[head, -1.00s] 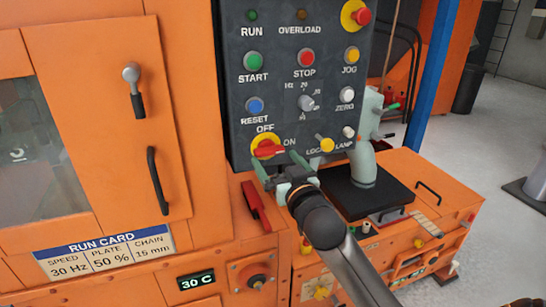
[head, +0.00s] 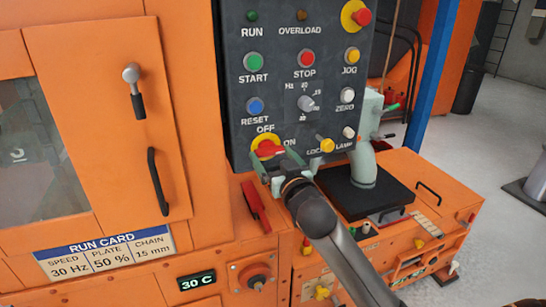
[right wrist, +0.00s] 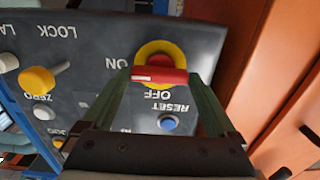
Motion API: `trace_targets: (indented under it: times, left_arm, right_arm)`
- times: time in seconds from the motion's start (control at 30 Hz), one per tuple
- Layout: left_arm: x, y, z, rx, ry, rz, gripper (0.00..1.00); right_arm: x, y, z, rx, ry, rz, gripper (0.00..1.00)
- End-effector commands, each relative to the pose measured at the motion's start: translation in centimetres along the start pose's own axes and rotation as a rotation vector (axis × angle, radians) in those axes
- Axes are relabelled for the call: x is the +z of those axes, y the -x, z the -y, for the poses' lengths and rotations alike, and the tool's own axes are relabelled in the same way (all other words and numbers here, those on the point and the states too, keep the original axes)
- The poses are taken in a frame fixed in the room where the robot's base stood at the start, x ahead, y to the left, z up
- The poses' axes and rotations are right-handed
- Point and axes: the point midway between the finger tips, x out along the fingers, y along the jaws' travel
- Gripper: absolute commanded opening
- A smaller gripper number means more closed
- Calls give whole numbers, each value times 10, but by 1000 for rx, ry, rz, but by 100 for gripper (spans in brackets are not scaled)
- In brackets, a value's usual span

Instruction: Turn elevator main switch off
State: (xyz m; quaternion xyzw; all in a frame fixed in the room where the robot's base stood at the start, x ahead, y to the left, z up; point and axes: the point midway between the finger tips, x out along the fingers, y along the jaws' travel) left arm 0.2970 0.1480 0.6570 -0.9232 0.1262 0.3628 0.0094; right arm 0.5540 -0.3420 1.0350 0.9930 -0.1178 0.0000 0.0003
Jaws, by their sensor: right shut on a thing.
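The main switch (head: 268,147) is a red handle on a yellow round plate at the lower left of the dark control panel. OFF is printed above it and ON to its right. My right gripper (head: 279,158) is at the switch, its green fingers at the two ends of the handle. In the right wrist view the red handle (right wrist: 165,76) lies level between the fingertips (right wrist: 160,76), its white-marked end on the ON side. The gripper is shut on it. My left gripper is not in view.
Start (head: 253,61), stop (head: 305,58) and reset (head: 255,105) buttons and a yellow lock knob (head: 327,145) sit close by on the panel (head: 282,85). A red lever (head: 256,205) stands below. An orange door with a black handle (head: 157,181) is at left.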

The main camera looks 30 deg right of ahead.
Motion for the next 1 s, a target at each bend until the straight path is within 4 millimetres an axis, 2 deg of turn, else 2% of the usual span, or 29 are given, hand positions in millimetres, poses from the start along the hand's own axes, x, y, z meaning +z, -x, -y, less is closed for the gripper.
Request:
trace_targets:
  times: [0.03,0.13,0.53,1.0]
  left_arm:
    - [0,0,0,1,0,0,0]
    - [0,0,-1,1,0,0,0]
    - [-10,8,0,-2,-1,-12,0]
    - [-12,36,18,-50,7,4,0]
  right_arm:
    - [0,0,0,1,0,1,48]
    - [0,0,0,1,0,1,37]
    - [-1,0,0,0,78,3,37]
    - [-3,0,0,-1,472,4,37]
